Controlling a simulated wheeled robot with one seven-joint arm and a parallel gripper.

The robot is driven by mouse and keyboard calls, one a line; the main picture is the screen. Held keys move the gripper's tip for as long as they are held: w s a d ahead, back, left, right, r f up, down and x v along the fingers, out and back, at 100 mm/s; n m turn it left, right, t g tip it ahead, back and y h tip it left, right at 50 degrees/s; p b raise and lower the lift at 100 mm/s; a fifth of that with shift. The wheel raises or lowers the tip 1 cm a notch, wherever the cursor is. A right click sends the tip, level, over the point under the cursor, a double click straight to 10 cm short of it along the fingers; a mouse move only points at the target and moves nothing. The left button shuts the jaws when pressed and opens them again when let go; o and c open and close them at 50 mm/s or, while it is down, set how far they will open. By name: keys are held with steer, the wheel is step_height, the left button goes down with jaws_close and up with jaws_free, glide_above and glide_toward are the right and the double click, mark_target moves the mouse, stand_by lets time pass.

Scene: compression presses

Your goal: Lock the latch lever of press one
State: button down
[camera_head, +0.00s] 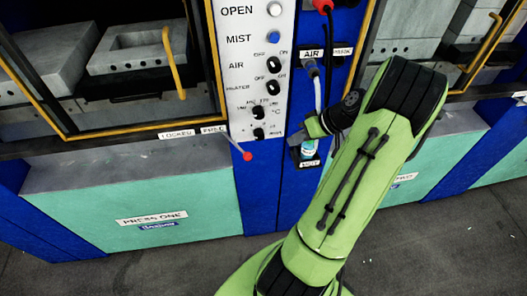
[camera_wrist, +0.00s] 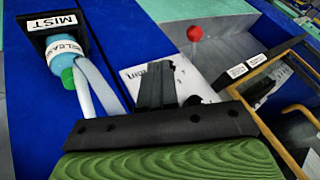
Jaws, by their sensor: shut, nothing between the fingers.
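The latch lever of press one is a thin grey rod with a red ball knob (camera_head: 248,156). It sticks out below the front ledge, angled down and right, beside the FREE label (camera_head: 213,129); the LOCKED label (camera_head: 178,134) is farther left. In the wrist view the red knob (camera_wrist: 195,33) is at the top centre, beyond the fingers. My gripper (camera_head: 312,126) is to the right of the lever, in front of the blue post, apart from the knob. In the wrist view my gripper's black fingers (camera_wrist: 157,84) are together and empty.
A MIST bottle (camera_wrist: 66,58) with a hose stands in a holder close beside the fingers. The white control panel (camera_head: 262,60) with knobs is above the lever. The yellow-edged door with its yellow handle (camera_head: 174,62) is at left. The teal PRESS ONE front (camera_head: 120,200) is below.

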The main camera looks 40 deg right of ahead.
steer(key=shift+w, duration=0.1)
steer(key=w+a+f, duration=0.6)
steer(key=w+f, duration=0.1)
steer(key=shift+a+b, duration=0.35)
steer(key=shift+a, duration=0.1)
